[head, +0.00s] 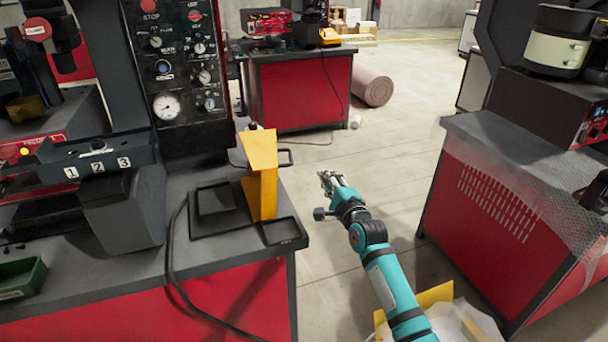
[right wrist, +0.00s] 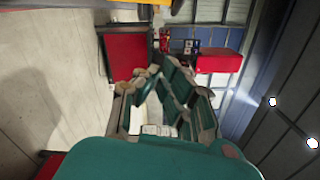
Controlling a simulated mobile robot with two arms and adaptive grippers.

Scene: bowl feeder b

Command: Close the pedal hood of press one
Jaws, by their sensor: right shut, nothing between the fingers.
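The yellow pedal hood (head: 261,172) stands upright, swung open, at the right end of the press bench in the head view. It rises from a black pedal base (head: 214,208) on the grey bench top. My right gripper (head: 326,178) is shut and empty. In the head view it is to the right of the hood, apart from it, against the floor beyond the bench's right edge. Its fingers also show in the right wrist view (right wrist: 168,92), with nothing between them. My left gripper is not in view.
The press control panel (head: 180,75) with gauges stands behind the pedal. A black cable (head: 172,255) runs over the bench's front edge. A green bin (head: 22,278) sits at the left.

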